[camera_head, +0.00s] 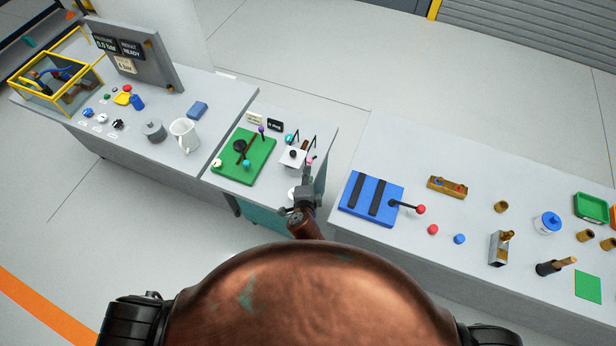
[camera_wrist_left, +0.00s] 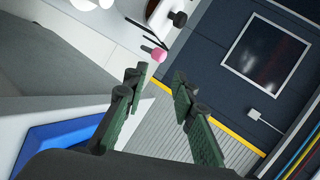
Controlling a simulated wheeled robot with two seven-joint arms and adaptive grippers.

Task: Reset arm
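My left gripper (camera_head: 306,181) is at the right part of the middle table's near edge. In the left wrist view its two green-padded fingers (camera_wrist_left: 158,82) stand apart with nothing between them. A pink knob (camera_wrist_left: 159,54) on a thin stalk lies beyond the fingertips, apart from them. In the head view a small pink knob (camera_head: 309,161) shows just past the gripper, beside a white box (camera_head: 292,158) with a dark knob and thin levers. My right gripper is in neither view.
The middle table also holds a green board (camera_head: 244,156) with knobs. The left table carries a white mug (camera_head: 184,134), a grey pot (camera_head: 154,131) and a yellow-framed case (camera_head: 58,82). The right table holds a blue board (camera_head: 371,199) with a red-knobbed lever (camera_head: 420,209). Floor shows between the middle and right tables.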

